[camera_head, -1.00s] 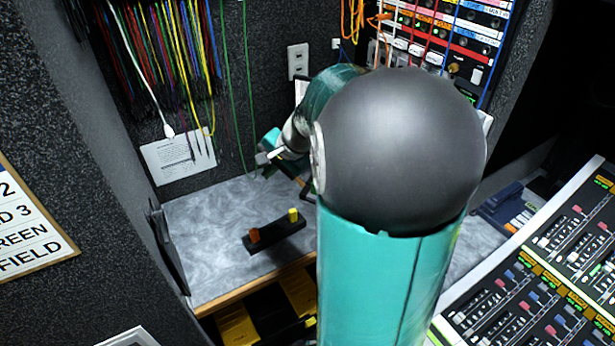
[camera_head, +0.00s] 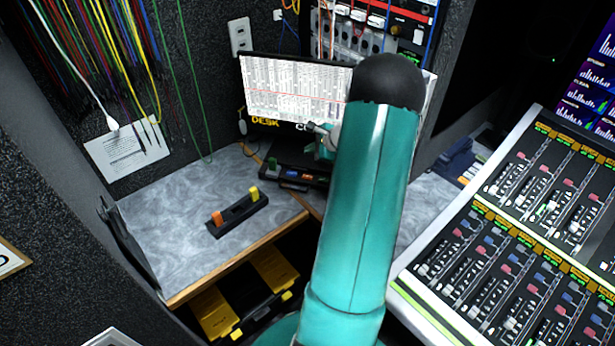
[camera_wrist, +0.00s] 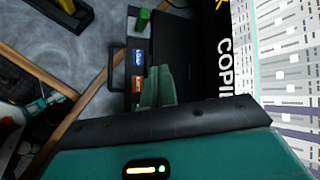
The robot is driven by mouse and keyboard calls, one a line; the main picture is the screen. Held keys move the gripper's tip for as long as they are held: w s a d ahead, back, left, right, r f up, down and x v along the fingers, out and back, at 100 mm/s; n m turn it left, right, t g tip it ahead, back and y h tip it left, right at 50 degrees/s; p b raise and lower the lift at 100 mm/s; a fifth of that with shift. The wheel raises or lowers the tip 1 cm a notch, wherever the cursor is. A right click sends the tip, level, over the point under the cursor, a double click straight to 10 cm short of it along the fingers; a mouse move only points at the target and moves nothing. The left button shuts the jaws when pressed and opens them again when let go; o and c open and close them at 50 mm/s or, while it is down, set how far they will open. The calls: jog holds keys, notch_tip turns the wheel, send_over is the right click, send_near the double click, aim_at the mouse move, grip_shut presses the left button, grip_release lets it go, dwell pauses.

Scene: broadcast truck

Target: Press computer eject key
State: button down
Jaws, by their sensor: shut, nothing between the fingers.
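A dark, low computer unit (camera_head: 268,176) sits on the desk below the monitor. In the wrist view its black body (camera_wrist: 180,50) carries a blue key (camera_wrist: 137,58) and an orange key (camera_wrist: 137,86), with a green block (camera_wrist: 143,20) at its far end. The key labels are too small to read, so I cannot tell which is eject. My gripper (camera_head: 318,143) is in front of the monitor's lower edge, above the unit. In the wrist view its green fingers (camera_wrist: 157,82) are together and empty, beside the orange key, partly over the unit. Contact cannot be judged.
The monitor (camera_head: 290,90) stands close behind my gripper. A black block with orange and yellow knobs (camera_head: 238,212) lies on the grey desk (camera_head: 160,215). A mixing console (camera_head: 520,220) fills the right. Cables (camera_head: 100,60) hang at upper left.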

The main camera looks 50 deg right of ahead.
aim_at(310, 178)
jog(key=shift+f, duration=0.1)
jog(key=shift+f, duration=4.3)
jog(key=shift+f, duration=0.1)
jog(key=shift+f, duration=0.3)
jog(key=shift+f, duration=0.4)
jog(key=shift+r, duration=0.85)
jog(key=shift+r, duration=2.5)
